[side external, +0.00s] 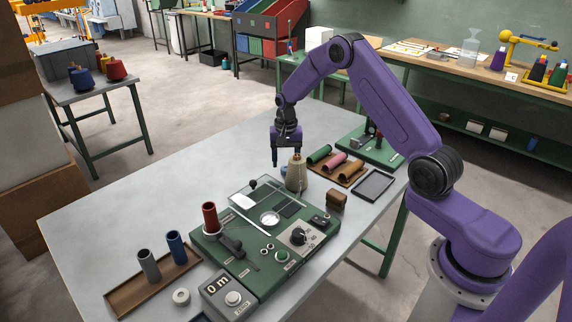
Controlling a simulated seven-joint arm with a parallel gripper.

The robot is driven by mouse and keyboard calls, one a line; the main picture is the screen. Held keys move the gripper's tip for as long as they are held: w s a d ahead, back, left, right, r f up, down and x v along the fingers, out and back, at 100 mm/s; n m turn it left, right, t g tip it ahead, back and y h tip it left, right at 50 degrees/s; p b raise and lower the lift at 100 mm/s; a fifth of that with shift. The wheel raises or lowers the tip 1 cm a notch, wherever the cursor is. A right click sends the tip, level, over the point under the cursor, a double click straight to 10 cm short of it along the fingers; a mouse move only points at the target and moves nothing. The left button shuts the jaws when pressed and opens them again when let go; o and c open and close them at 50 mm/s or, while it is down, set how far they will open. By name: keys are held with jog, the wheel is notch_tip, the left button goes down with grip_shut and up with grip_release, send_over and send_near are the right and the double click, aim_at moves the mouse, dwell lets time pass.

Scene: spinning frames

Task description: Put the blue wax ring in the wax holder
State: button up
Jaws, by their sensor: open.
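My gripper (286,157) is open and points down, just above or behind a beige thread cone (296,176); I cannot tell whether they touch. No ring that is clearly blue shows. A small pale ring (181,296) lies on the table beside the wooden tray, and a sliver of something dark blue (198,318) shows at the bottom edge. I cannot tell which part is the wax holder. The green machine panel (208,250) carries a pale round dish (270,218), a red spool on a pale base (210,217) and several knobs.
A wooden tray (125,301) holds a grey tube (149,265) and a blue tube (176,247). A counter box (228,297) stands at the front. Colored rolls (335,165) and a black-rimmed tray (374,186) lie at right. The table's left part (130,205) is clear.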

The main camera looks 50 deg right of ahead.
aim_at(286, 168)
notch_tip(286, 168, up, 10)
jog(key=s+a+r+n, duration=0.3)
jog(key=s+a+n, duration=0.2)
jog(key=s+a, duration=0.3)
jog(key=s+a+r+n, duration=0.3)
jog(key=s+a+n, duration=0.2)
jog(key=s+a, duration=0.3)
jog(key=s+n, duration=1.1)
jog(key=s, duration=1.3)
jog(key=shift+a+r, duration=0.3)
jog(key=shift+o, duration=0.6)
jog(key=shift+s+d+f+n, duration=0.1)
jog(key=shift+s+d+n, duration=0.05)
jog(key=shift+s+n, duration=0.2)
